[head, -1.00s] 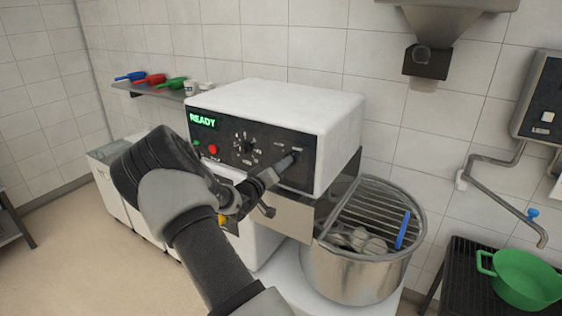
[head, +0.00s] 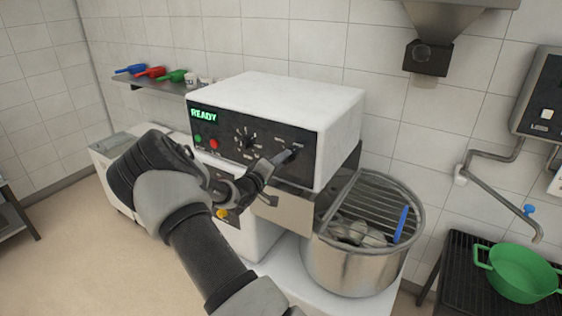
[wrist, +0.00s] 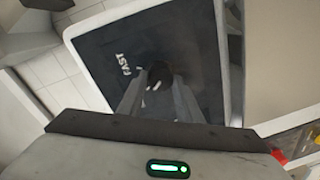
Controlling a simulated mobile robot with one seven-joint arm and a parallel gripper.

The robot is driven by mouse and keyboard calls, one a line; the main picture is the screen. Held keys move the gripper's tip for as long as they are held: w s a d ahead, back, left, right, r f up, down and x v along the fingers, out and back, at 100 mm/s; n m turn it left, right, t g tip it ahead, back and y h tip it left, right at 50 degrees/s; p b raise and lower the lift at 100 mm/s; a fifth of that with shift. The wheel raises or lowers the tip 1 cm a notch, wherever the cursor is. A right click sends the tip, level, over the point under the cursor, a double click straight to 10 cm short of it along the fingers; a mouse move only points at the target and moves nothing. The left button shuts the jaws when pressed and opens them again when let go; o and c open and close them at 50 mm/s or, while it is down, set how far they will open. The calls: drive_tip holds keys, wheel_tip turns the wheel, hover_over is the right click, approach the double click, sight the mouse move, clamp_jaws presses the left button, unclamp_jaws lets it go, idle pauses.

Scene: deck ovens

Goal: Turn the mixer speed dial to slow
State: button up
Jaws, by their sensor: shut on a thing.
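The mixer (head: 285,95) has a white housing and a black control panel (head: 225,160) with a green READY display. The speed dial (wrist: 160,75) is a dark round knob near the panel's right end, with a white mark on it. The word FAST shows beside it in the wrist view; the other label is too small or hidden. My gripper (head: 290,155) is at the panel's right end, and in the wrist view my gripper (wrist: 158,92) is shut on the dial, one finger on each side. In the head view the dial is mostly hidden behind the fingers.
Another dial (head: 246,140) with marks around it, a green button (head: 198,140) and a red button (head: 214,144) are left on the panel. A steel bowl (head: 355,265) with a wire guard (head: 375,205) stands below right. A green pot (head: 520,275) is further right.

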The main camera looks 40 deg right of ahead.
drive_tip(key=o, duration=1)
drive_tip(key=shift+o, duration=0.2)
drive_tip(key=b+v, duration=0.1)
drive_tip(key=v, duration=1.6)
drive_tip(key=shift+a, duration=0.25)
